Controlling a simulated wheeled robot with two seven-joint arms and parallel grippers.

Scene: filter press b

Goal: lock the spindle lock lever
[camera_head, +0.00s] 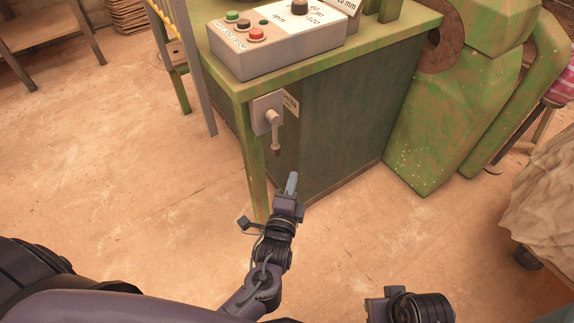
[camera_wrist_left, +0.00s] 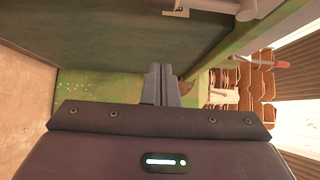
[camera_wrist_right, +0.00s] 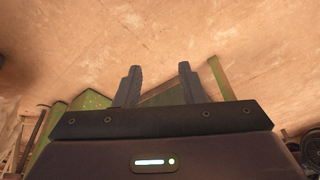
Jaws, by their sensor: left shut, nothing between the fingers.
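The spindle lock lever (camera_head: 275,130) is a pale grey handle on a grey mounting plate (camera_head: 262,104). It hangs downward at the front corner of the green machine cabinet. In the left wrist view the lever (camera_wrist_left: 247,9) shows only partly, at the top edge. My left gripper (camera_head: 292,181) is below and slightly right of the lever's lower end, apart from it. Its fingers (camera_wrist_left: 162,72) are shut together with nothing between them. My right gripper's fingers (camera_wrist_right: 158,72) are spread apart and empty over the floor; in the head view only its wrist shows, at the bottom.
A control box (camera_head: 270,48) with red and green buttons sits on the cabinet top. The cabinet's dark side panel (camera_head: 345,120) is behind my left gripper. A large pale sack (camera_head: 545,205) stands at the right. The floor in front is clear.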

